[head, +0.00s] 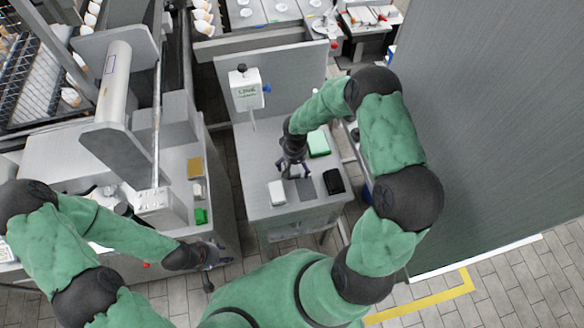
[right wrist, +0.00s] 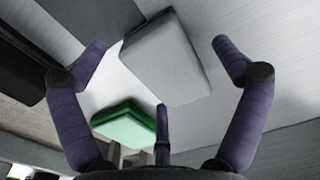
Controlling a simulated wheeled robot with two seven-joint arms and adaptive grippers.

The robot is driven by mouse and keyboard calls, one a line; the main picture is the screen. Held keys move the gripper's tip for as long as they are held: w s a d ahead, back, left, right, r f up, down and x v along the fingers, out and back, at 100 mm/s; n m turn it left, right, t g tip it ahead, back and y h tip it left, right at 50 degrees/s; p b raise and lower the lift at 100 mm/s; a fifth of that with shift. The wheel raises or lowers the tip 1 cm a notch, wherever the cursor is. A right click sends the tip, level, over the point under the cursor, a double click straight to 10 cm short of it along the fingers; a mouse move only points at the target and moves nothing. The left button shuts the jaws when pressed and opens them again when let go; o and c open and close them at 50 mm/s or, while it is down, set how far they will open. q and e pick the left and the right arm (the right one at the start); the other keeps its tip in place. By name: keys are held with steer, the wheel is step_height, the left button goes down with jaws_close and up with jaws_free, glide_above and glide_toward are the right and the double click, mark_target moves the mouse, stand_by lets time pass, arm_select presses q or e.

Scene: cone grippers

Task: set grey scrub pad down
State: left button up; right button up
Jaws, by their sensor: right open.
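A pale grey block-like pad (head: 277,192), which looks like the grey scrub pad, lies on the small grey table (head: 255,160), near its front left. In the right wrist view the pad (right wrist: 165,55) shows beyond and between the spread fingers, with gaps on both sides. My right gripper (head: 294,172) is open and empty, just behind and right of the pad in the head view. My left gripper (head: 212,262) hangs low at the left, away from the pad; its finger opening is too small to judge.
A flat dark grey patch (head: 306,188) lies right of the pad, then a black pad (head: 333,181).

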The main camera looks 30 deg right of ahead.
steer(key=c, duration=1)
steer(key=shift+r, duration=0.15)
steer(key=shift+c, duration=0.2)
steer(key=shift+r, duration=0.55)
step_height(320, 180, up, 2)
steer(key=shift+r+p, duration=0.2)
steer(key=shift+p, duration=0.1)
steer(key=s+a+r, duration=0.7)
steer(key=s+r, duration=0.2)
steer(key=s, duration=0.3)
steer(key=w+f+n+b, duration=0.2)
steer(key=w+f+b, duration=0.2)
steer(key=w, duration=0.8)
steer(key=shift+a+n+b, duration=0.3)
steer(key=shift+a+b, duration=0.15)
steer(key=shift+b, duration=0.65)
